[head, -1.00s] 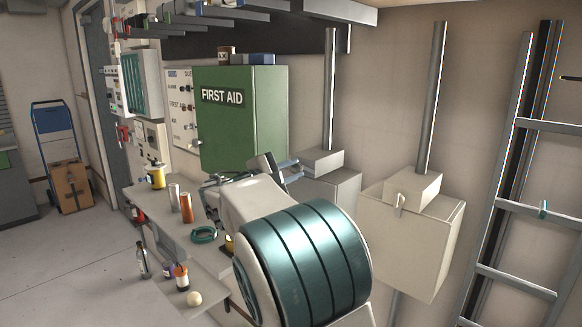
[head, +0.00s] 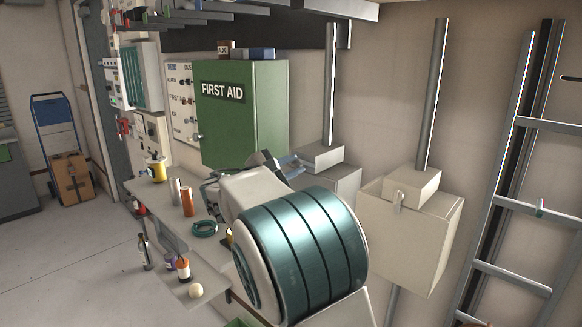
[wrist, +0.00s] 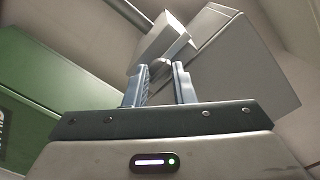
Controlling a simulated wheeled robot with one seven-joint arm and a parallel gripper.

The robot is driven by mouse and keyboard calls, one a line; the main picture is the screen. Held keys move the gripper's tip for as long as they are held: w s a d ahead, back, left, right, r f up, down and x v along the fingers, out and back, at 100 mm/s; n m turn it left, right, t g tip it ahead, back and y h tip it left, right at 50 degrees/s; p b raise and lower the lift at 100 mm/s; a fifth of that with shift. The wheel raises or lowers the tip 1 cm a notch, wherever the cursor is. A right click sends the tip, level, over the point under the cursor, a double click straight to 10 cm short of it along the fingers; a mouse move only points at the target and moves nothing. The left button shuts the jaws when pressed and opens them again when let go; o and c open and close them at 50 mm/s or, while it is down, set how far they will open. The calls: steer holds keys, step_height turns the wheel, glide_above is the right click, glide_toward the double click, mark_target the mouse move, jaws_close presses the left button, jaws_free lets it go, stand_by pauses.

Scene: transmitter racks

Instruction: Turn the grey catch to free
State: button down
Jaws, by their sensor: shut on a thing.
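My gripper (head: 299,160) reaches the small grey block (head: 322,157) on top of the left wall box (head: 338,185) in the head view. In the wrist view the two blue-grey fingers of my gripper (wrist: 160,67) point at the small block (wrist: 160,38), with the larger box (wrist: 235,65) behind it. The fingers are shut on a small grey piece at the block's lower edge, which I take to be the grey catch (wrist: 172,57). Most of the catch is hidden between the fingertips, so its angle cannot be told. In the head view it is not discernible.
A green first aid cabinet (head: 242,115) stands close left of my gripper. A second wall box (head: 410,240) with a similar pale catch (head: 399,203) hangs to the right. A ladder (head: 525,190) leans farther right. Bottles and cans stand on the shelf (head: 160,200).

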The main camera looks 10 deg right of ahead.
steer(key=c, duration=1.2)
jaws_free()
steer(key=shift+r, duration=0.1)
steer(key=shift+c, duration=0.2)
steer(key=b+v, duration=0.3)
steer(key=v, duration=1.1)
steer(key=shift+b, duration=0.3)
steer(key=shift+d, duration=0.1)
steer(key=s+d+f+m+g+y, duration=0.55)
steer(key=s+d+f, duration=0.45)
steer(key=d, duration=0.4)
steer(key=s+a+f+m+g+y, duration=0.1)
steer(key=s+f+m+y, duration=0.3)
steer(key=s, duration=0.5)
steer(key=s+a+f+m+g+y, duration=0.1)
steer(key=s+f+m+y, duration=0.4)
steer(key=s+f+m, duration=0.2)
steer(key=s+f, duration=0.1)
steer(key=s, duration=0.1)
steer(key=shift+s+f, duration=0.15)
steer(key=shift+s, duration=0.15)
